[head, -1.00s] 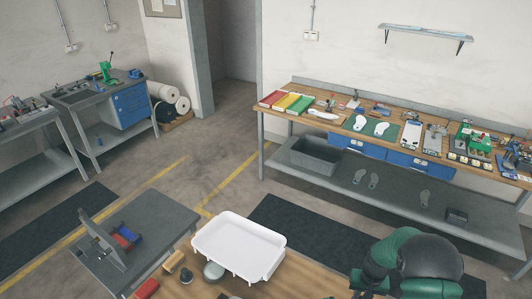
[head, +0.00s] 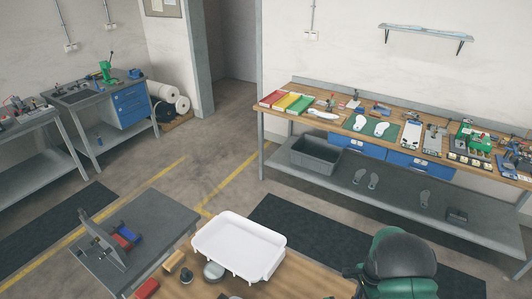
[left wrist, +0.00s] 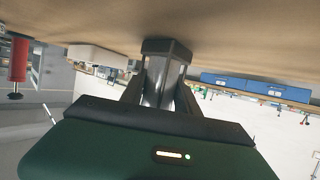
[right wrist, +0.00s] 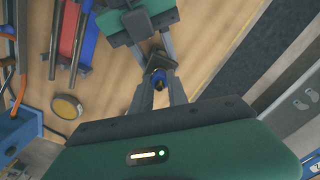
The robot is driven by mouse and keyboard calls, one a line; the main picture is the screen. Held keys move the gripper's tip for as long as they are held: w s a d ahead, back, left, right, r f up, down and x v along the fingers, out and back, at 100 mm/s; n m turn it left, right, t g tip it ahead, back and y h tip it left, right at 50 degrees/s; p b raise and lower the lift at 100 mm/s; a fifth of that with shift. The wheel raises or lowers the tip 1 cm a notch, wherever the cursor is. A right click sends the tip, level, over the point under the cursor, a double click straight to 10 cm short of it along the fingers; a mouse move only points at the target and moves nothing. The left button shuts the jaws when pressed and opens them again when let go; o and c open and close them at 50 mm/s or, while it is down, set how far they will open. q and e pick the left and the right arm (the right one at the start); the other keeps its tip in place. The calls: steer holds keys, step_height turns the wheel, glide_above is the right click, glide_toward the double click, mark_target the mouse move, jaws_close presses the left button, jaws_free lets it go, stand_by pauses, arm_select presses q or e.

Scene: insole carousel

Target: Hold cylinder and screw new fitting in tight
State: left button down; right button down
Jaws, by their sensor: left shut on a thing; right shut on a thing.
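In the left wrist view my left gripper (left wrist: 160,95) is shut on a dark grey, faceted cylinder (left wrist: 165,65), close to the wooden bench top. In the right wrist view my right gripper (right wrist: 160,97) is shut on a small dark fitting with a blue part (right wrist: 158,80). The fitting is at the end of the dark cylinder (right wrist: 156,62), and my left gripper (right wrist: 150,48) comes in from the top on the cylinder's other side. I cannot tell how deep the fitting sits. Neither gripper's fingertips show in the head view.
A white tray (head: 240,265) stands on the wooden bench, near a red block (head: 146,288) and a round grey tin (head: 214,270).

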steer(key=m, duration=0.5)
steer(key=shift+m, duration=0.3)
steer(key=m, duration=0.6)
steer(key=c, duration=1.2)
jaws_free()
arm_select(q)
steer(key=c, duration=0.8)
jaws_free()
arm_select(e)
step_height(320, 180, up, 12)
steer(key=shift+f, duration=0.1)
